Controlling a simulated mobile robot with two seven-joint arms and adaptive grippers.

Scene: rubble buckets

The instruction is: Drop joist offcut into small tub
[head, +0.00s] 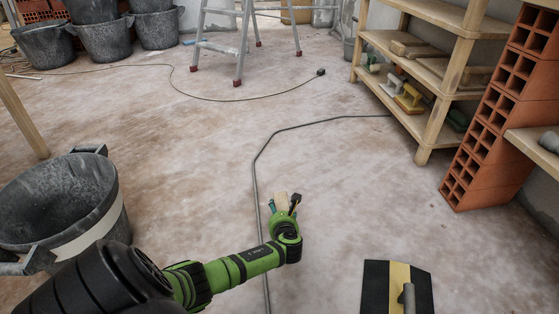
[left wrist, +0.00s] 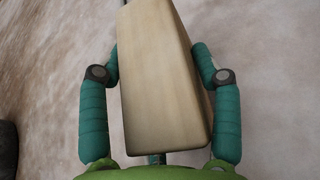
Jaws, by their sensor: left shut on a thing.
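The joist offcut is a pale wooden block (left wrist: 160,90), seen large in the left wrist view and small in the head view (head: 281,198). My left gripper (head: 284,205) is shut on it, with the teal fingers on both sides of the block. It holds the block over bare floor, right of the tub. A round, dark grey, dusty tub (head: 62,200) with a pale band stands at the left of the head view. My arm covers part of its lower side. I cannot tell whether it is the small tub. My right gripper is not in view.
Several dark buckets (head: 105,38) stand at the back left, near a stepladder (head: 242,40). A grey cable (head: 258,165) crosses the floor behind my gripper. Wooden shelves (head: 440,70) and hollow orange bricks (head: 490,150) line the right. A black-and-yellow panel (head: 376,288) lies at lower right.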

